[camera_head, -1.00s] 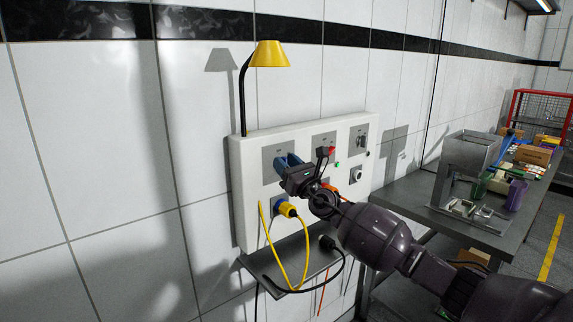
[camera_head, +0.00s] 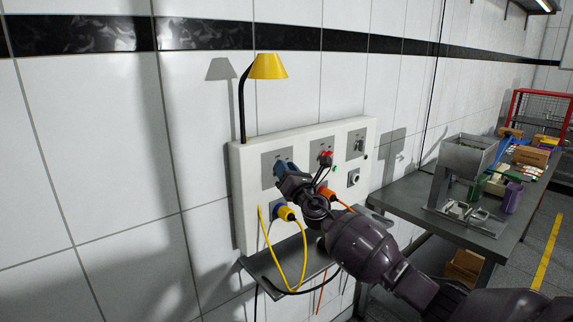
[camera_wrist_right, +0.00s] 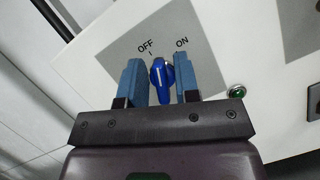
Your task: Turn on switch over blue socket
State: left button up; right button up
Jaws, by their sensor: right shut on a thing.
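The blue rotary switch (camera_wrist_right: 161,82) is on a grey plate marked OFF and ON, on the white wall panel (camera_head: 240,215). In the right wrist view its narrow end points up near the OFF mark. My right gripper (camera_wrist_right: 159,80) has its blue fingers on both sides of the switch and is shut on it. In the head view the gripper (camera_head: 283,170) hides the switch. Below it, the blue socket (camera_head: 278,211) has a yellow plug (camera_head: 287,214) in it, with a yellow cable. My left gripper is not in view.
A yellow lamp (camera_head: 268,66) rises from the panel's top left. An orange plug (camera_head: 327,194) and a red-topped switch (camera_head: 326,158) sit to the right. A green light (camera_wrist_right: 237,91) is near the gripper. A grey shelf (camera_head: 262,266) lies below; a cluttered workbench (camera_head: 400,204) stands right.

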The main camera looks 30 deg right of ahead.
jog(key=m+g+h+p, duration=0.1)
jog(key=m+p, duration=0.1)
jog(key=m, duration=0.2)
jog(key=m+g+h+p, duration=0.1)
jog(key=m+h+p, duration=0.1)
jog(key=m, duration=0.1)
jog(key=shift+d+m+p, duration=0.1)
jog(key=shift+m+p, duration=0.3)
jog(key=shift+f+m+h+p, duration=0.1)
jog(key=shift+m+h+p, duration=0.2)
jog(key=shift+m+p, duration=0.4)
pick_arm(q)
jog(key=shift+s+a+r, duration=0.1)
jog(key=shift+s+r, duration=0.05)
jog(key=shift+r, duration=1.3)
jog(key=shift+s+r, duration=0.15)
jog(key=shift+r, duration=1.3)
pick_arm(e)
jog(key=shift+d+m+g, duration=0.1)
jog(key=shift+m+g, duration=0.2)
jog(key=shift+m, duration=0.1)
jog(key=shift+f, duration=0.1)
jog(key=o, duration=0.6)
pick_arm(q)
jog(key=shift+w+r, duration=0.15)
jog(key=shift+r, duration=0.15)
